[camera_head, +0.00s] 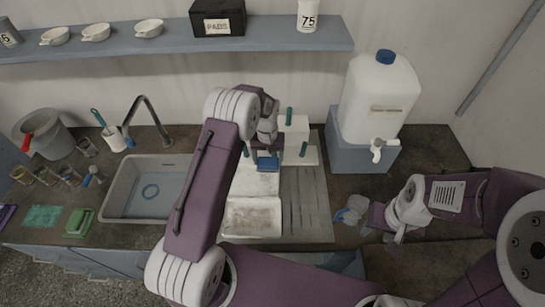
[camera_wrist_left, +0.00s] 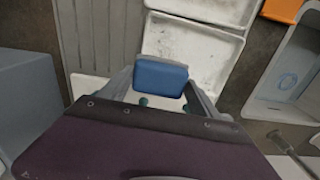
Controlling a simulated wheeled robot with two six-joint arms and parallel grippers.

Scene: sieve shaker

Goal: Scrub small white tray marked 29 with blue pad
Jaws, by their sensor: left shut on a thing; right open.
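My left gripper (camera_head: 266,150) is shut on a blue pad (camera_head: 268,163), which also shows between its fingers in the left wrist view (camera_wrist_left: 161,78). It holds the pad over the far end of a white tray (camera_head: 254,184); contact cannot be told. A second shallow white tray (camera_head: 252,234) with brownish stains lies nearer the front. Two white trays also show in the left wrist view, one (camera_wrist_left: 160,21) beside the pad and one partly cut off at the top. No number 29 is legible on either. My right gripper (camera_head: 385,219) is open near a clear jug-like vessel (camera_head: 351,212).
A sink (camera_head: 111,210) lies left of the trays, with a tap (camera_head: 146,104) behind. A ribbed drainboard (camera_head: 306,205) lies right. A white block with green-topped pegs stands behind the pad. A water container (camera_head: 378,95) stands on a blue-grey stand (camera_head: 350,154).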

